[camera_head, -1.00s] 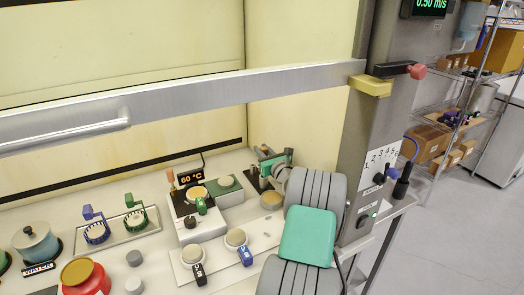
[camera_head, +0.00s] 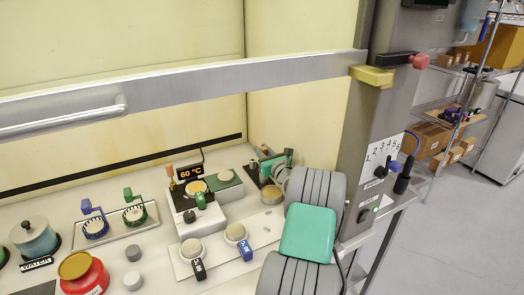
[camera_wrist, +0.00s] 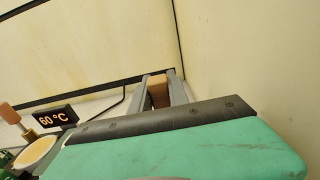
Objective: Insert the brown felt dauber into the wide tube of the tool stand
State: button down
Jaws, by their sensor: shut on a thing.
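In the wrist view, the two grey fingers of my gripper (camera_wrist: 160,86) are shut on a brown piece with a paler tan end, which looks like the brown felt dauber (camera_wrist: 158,94). Its far end cannot be made out. In the head view, my arm covers much of the area around the gripper, and the dauber cannot be clearly made out there. A dark and green cluster shows just behind my arm, but I cannot tell which part is the tool stand. The wide tube cannot be identified in either view.
A hotplate with a 60 °C display (camera_head: 191,172) stands left of my arm; the display also shows in the wrist view (camera_wrist: 56,118). A red jar (camera_head: 92,282), a blue pot (camera_head: 35,242) and ring holders are further left. A metal sash bar (camera_head: 220,85) crosses above.

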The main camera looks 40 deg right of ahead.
jog(key=shift+f+b, duration=0.95)
jog(key=shift+f, duration=0.65)
jog(key=c, duration=1.2)
grip_release()
notch_tip(320, 180, up, 4)
jog(key=shift+f+b, duration=0.25)
jog(key=shift+b, duration=0.2)
jog(key=s+a+r, duration=0.6)
jog(key=s, duration=0.1)
jog(key=s+a+r+b, duration=0.1)
jog(key=s+a+r, duration=0.2)
jog(key=shift+s+r, duration=0.25)
jog(key=shift+s, duration=0.15)
